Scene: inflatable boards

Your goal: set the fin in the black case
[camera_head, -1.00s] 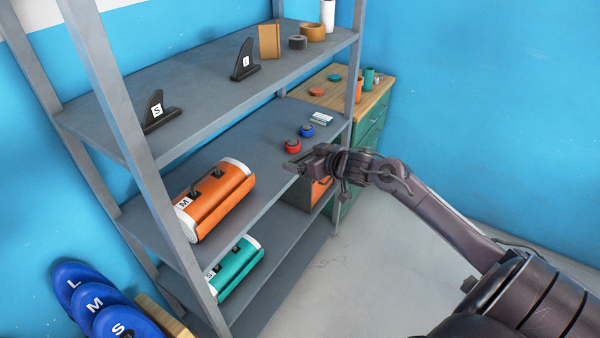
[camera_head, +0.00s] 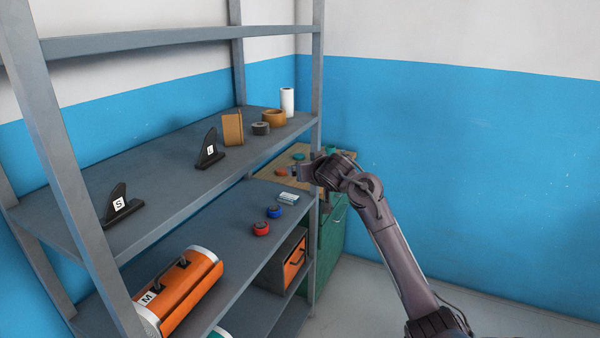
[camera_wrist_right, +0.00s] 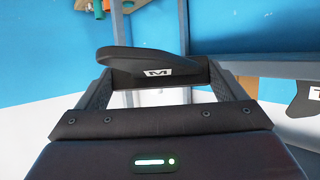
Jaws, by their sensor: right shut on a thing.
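My right gripper (camera_head: 303,172) is raised in front of the shelf's right post, near the upper board. In the right wrist view its fingers are shut on a black fin (camera_wrist_right: 150,60) with a white M label on its base. The fin is hard to make out in the head view. Two other black fins stand on the upper shelf board: one marked S (camera_head: 117,205) at the left, and one farther back with a pale label (camera_head: 209,150). I do not see a black case in either view. My left gripper is not in view.
The grey shelf (camera_head: 160,170) also holds a tan block (camera_head: 232,128), tape rolls and a white roll (camera_head: 287,102). Below are an orange rolled board (camera_head: 180,290), red (camera_head: 261,229) and blue pots. A green cabinet (camera_head: 331,235) stands behind. Between the fins the board is bare.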

